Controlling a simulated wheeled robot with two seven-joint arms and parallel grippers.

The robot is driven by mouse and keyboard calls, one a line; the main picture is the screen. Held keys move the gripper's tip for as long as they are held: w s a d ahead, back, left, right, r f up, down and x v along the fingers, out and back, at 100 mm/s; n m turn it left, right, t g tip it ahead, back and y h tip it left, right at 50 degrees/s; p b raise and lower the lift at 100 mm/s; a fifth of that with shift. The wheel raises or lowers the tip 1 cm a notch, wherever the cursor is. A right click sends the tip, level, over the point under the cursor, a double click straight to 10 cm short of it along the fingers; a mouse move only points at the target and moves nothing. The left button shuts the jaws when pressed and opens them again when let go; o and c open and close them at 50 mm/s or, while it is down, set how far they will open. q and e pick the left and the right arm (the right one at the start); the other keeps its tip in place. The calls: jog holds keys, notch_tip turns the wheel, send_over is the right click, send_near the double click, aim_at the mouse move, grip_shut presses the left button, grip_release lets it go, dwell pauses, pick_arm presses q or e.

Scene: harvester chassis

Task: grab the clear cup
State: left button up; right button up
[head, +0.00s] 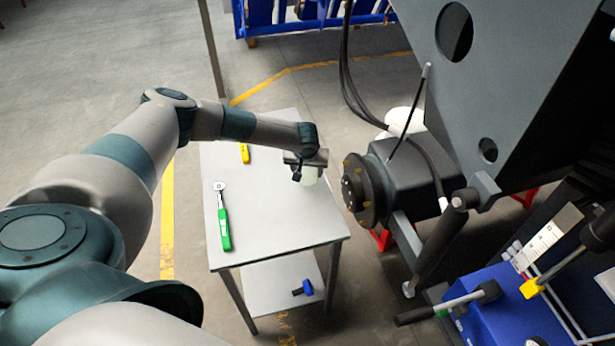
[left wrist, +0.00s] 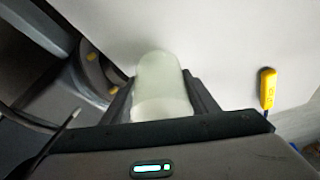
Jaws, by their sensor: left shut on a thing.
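The clear cup (head: 308,175) is a pale, frosted, see-through cylinder at the right side of the small table (head: 275,232). My left gripper (head: 306,166) is shut on it, with the gripper body hiding its upper part in the head view. In the left wrist view the cup (left wrist: 162,85) stands between the two dark fingers of my left gripper (left wrist: 165,92). I cannot tell whether the cup touches the tabletop. My right gripper is not in view.
A green-handled ratchet (head: 223,218) and a yellow tool (head: 244,153) lie on the table. A blue tool (head: 303,288) lies on the lower shelf. The harvester chassis with its round hub (head: 362,190) stands close to the table's right edge.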

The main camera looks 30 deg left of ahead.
pick_arm(q)
jog(key=shift+r+b, duration=0.4)
jog(key=shift+r, duration=0.3)
jog(key=s+d+r+b, duration=0.4)
jog(key=d+r, duration=0.3)
jog(key=d, duration=0.4)
